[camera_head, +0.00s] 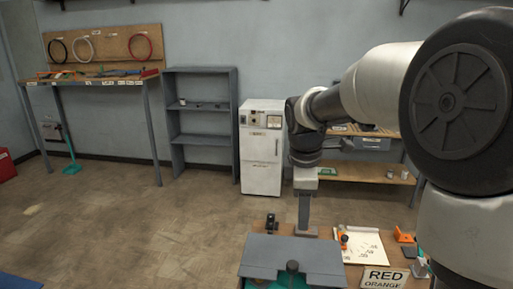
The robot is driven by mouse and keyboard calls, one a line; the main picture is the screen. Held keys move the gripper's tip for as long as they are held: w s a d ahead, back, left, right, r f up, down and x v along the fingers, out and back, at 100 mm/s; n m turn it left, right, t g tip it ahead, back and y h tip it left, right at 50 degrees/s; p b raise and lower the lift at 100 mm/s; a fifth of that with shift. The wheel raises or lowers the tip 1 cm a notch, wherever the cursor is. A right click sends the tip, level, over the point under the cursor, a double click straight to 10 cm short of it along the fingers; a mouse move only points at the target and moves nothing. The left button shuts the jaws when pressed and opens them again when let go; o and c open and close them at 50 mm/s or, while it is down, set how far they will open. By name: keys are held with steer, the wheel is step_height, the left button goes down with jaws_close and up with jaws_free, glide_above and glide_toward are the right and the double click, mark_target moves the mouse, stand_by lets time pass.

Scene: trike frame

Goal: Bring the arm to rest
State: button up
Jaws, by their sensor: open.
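My arm reaches in from the right side of the head view, with its large dark joint close to the camera. The arm bends down at a dark wrist. My gripper (305,184) hangs below it, pointing down, above the far edge of the near workbench. It is open, and I see nothing held in it. Its fingertips are small and hard to make out against a grey upright post (305,212) directly below or behind them. I cannot tell whether the gripper touches the post.
The near workbench holds a grey box-like piece (291,256), a white sheet (364,246) and a "RED ORANGE" sign (384,279).

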steer(key=s+r+m+t, duration=0.3)
steer(key=s+r+m, duration=0.4)
steer(key=s, duration=0.2)
steer(key=s+f+m+y, duration=0.1)
steer(key=s+f+m, duration=0.2)
steer(key=s+m, duration=0.5)
steer(key=s, duration=0.5)
steer(key=shift+s+m+t, duration=0.15)
steer(key=shift+m+t, duration=0.25)
steer(key=shift+s+a, duration=0.1)
